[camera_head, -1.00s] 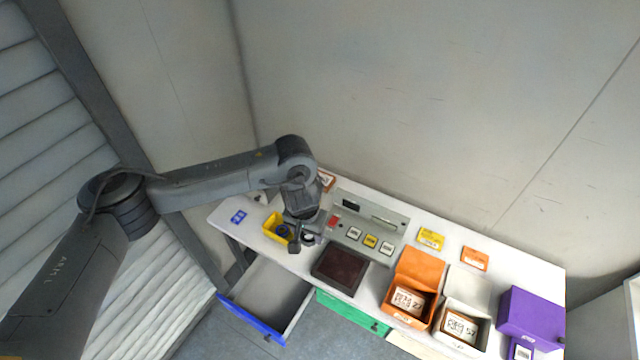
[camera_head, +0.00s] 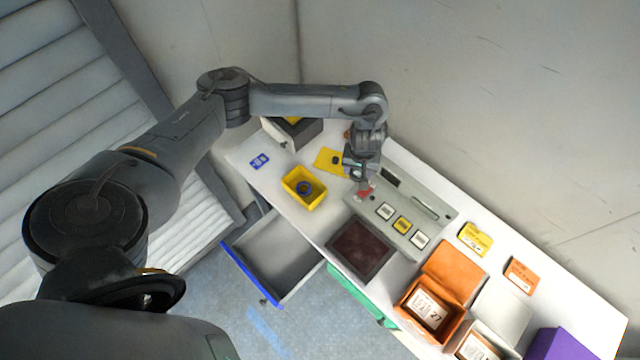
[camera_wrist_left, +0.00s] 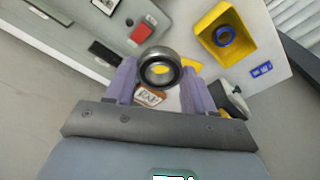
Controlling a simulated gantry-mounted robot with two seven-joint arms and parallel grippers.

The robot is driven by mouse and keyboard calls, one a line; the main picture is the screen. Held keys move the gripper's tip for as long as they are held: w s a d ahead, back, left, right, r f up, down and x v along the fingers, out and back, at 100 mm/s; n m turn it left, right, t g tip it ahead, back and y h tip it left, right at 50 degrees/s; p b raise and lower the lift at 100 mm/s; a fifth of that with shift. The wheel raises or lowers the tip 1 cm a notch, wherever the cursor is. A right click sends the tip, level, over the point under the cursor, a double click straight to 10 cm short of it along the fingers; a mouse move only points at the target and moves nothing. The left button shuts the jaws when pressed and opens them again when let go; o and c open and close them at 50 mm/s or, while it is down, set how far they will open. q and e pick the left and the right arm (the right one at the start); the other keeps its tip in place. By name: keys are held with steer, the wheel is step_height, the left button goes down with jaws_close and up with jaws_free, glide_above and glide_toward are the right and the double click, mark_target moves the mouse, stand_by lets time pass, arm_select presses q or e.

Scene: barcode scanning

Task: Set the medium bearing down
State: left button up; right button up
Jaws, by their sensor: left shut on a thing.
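My left gripper (camera_head: 358,180) is near the far left end of the grey console, beside the yellow sheet. In the left wrist view it is shut on a steel ring-shaped bearing (camera_wrist_left: 158,55), held between the two purple fingers and above the table. Yellow shows through the bearing's hole. In the head view the bearing is too small and covered to make out. A yellow bin (camera_head: 312,203) stands to the left of the gripper with a blue-and-dark ring (camera_head: 306,187) inside; the ring also shows in the left wrist view (camera_wrist_left: 225,27). My right gripper is not in view.
The grey console (camera_head: 436,224) has a red patch and several label tiles. A yellow sheet (camera_head: 325,162) lies behind the bin. A dark tray (camera_head: 382,248), an orange box (camera_head: 456,268) and a purple box (camera_head: 562,345) stand along the front. A blue-fronted drawer (camera_head: 250,275) is open.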

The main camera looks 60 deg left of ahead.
arm_select(q)
steer(key=s+a+f+b, duration=0.2)
steer(key=s+f, duration=0.4)
steer(key=f, duration=0.2)
steer(key=b, duration=0.7)
glide_toward(307, 190)
steer(key=shift+w+d+f, duration=0.1)
steer(key=shift+w+f, duration=0.2)
steer(key=shift+f, duration=0.1)
steer(key=shift+a+f, duration=0.15)
steer(key=shift+a, duration=0.3)
steer(key=shift+s+f+b, duration=0.1)
steer(key=shift+f+b, duration=0.8)
steer(key=shift+f, duration=1.15)
steer(key=shift+f, duration=0.2)
steer(key=shift+f, duration=0.35)
